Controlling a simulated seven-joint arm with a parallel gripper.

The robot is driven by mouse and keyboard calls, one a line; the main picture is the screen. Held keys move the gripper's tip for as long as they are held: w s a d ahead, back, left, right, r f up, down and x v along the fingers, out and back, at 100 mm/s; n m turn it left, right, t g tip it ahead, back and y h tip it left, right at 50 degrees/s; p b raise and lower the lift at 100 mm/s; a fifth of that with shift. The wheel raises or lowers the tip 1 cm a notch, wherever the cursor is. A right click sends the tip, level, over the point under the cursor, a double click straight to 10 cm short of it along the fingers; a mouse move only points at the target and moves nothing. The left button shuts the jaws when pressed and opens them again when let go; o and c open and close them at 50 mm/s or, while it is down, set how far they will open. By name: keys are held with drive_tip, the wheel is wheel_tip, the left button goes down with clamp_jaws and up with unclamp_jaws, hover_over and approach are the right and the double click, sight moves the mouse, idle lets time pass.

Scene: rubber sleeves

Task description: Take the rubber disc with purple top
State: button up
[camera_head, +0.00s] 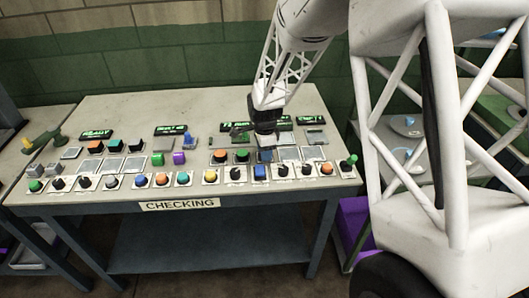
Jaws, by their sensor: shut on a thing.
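A small block-like piece with a purple top (179,158) stands on the table left of centre, beside a green one (158,159). No other purple-topped piece is clear at this size, and I cannot tell whether this one is the rubber disc. My gripper (266,147) points down over the table's right-centre, well to the right of the purple piece. It is shut on a small dark thing (267,156), whose colour and shape are mostly hidden by the fingers.
The table (340,172) is labelled CHECKING. A row of coloured knobs and buttons (162,179) runs along its front edge. Green-lit displays (96,134) and small square pads stand behind. The back left of the tabletop is bare. Shelves with dishes (408,125) stand at right.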

drive_tip(key=shift+r, duration=0.65)
wheel_tip(320, 180, up, 2)
drive_tip(key=shift+r, duration=0.1)
drive_tip(key=s+d+r, duration=0.1)
drive_tip(key=s+d, duration=0.1)
drive_tip(key=s, duration=1.3)
drive_tip(key=shift+s+d, duration=0.25)
drive_tip(key=shift+s, duration=0.15)
drive_tip(key=shift+r, duration=0.1)
drive_tip(key=shift+w, duration=0.1)
